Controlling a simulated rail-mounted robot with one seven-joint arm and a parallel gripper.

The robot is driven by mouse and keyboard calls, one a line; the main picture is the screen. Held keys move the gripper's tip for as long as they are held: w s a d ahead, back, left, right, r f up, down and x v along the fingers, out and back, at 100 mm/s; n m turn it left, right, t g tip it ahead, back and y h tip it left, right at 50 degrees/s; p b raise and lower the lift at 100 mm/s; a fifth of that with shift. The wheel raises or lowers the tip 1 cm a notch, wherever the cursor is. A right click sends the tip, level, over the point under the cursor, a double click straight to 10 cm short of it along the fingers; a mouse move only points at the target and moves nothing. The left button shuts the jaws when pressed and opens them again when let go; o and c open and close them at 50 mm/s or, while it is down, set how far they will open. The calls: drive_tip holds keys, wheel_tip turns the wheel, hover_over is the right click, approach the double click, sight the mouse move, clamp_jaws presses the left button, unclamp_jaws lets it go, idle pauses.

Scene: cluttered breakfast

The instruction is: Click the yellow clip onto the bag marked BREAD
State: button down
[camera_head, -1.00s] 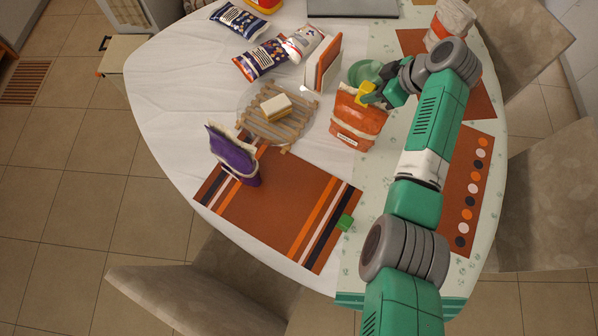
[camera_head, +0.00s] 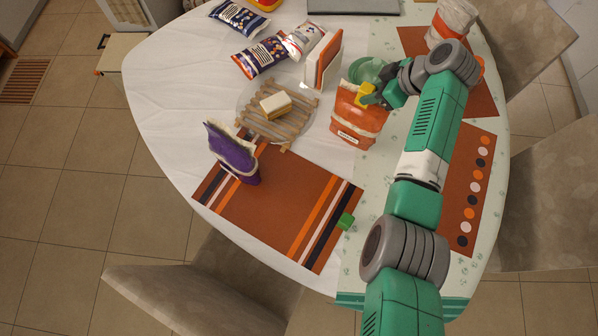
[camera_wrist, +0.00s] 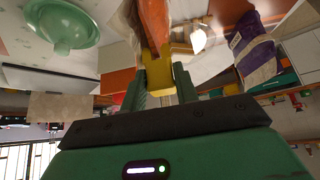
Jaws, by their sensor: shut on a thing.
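An orange bag (camera_head: 352,125) stands upright on the right half of the table, with a small label too small to read. My gripper (camera_head: 368,95) is at the top of this bag and shut on the yellow clip (camera_head: 364,89). In the wrist view the clip (camera_wrist: 182,82) sits between my two green fingers, right against the orange bag (camera_wrist: 154,22). I cannot tell whether the clip's jaws are around the bag's top or only beside it. A purple bag (camera_head: 235,158) stands on the left placemat; it also shows in the wrist view (camera_wrist: 254,55).
A wooden rack (camera_head: 270,125) bears a sandwich-like block (camera_head: 275,103).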

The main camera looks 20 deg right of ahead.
drive_tip(key=shift+f+b, duration=0.4)
drive_tip(key=shift+f, duration=0.15)
drive_tip(key=c, duration=1)
unclamp_jaws()
drive_tip(key=shift+c, duration=1.4)
wheel_tip(320, 180, up, 7)
drive_tip(key=p, duration=0.5)
